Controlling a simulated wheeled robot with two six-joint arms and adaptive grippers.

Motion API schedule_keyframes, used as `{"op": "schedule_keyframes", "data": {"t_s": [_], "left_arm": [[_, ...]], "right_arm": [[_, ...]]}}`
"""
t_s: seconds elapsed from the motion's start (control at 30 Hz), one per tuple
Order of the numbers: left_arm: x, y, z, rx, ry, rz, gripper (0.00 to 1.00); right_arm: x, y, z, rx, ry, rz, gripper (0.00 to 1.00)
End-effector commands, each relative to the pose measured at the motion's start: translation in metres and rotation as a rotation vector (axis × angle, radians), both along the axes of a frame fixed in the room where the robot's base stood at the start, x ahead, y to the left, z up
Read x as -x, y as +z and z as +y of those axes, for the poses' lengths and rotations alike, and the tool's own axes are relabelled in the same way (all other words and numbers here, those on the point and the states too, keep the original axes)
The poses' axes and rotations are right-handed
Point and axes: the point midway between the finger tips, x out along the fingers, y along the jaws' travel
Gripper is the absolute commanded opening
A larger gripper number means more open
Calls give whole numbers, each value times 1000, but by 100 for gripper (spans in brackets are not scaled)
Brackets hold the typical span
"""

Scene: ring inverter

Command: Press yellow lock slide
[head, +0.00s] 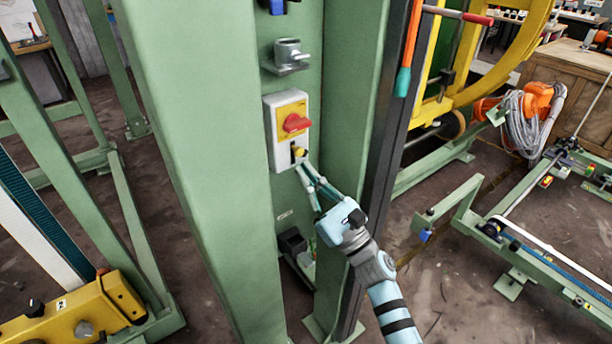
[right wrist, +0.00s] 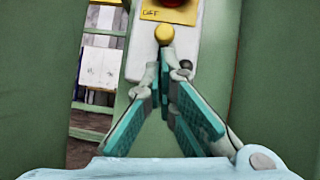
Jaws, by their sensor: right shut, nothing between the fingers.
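The yellow lock slide (head: 299,152) is a small yellow piece low on a white switch box (head: 271,140). The box has a yellow plate with a red rotary knob (head: 296,123) above the slide. It is fixed to a green panel between green posts. My right gripper (head: 304,168) is shut and empty, its fingertips just below the slide. In the right wrist view the yellow slide (right wrist: 164,34) shows as a round knob just beyond the teal-padded fingertips (right wrist: 165,68). I cannot tell whether they touch it. My left gripper is out of view.
A wide green post (head: 195,130) stands left of the box and another green post (head: 350,120) right of it, leaving a narrow recess. A grey metal bracket (head: 288,57) juts out above the box. A dark object (head: 293,245) sits lower in the recess.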

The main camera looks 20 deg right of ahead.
Motion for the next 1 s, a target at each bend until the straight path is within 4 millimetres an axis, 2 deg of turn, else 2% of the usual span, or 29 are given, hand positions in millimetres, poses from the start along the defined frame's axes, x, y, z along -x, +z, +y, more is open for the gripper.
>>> {"op": "schedule_keyframes", "data": {"t_s": [0.03, 0.13, 0.33, 0.53, 0.7, 1.0], "left_arm": [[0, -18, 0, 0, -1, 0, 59], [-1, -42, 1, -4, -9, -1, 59], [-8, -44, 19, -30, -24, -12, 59], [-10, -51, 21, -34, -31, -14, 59], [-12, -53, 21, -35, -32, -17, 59], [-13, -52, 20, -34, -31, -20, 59]], "right_arm": [[1, -18, -1, 1, 1, 1, 0], [2, -39, -2, 1, 5, 0, 0], [38, -59, -23, 3, 5, 4, 0], [66, -77, -39, 3, 6, 2, 0], [75, -82, -44, 2, 5, 1, 0], [75, -81, -44, 1, 5, 0, 0]]}}
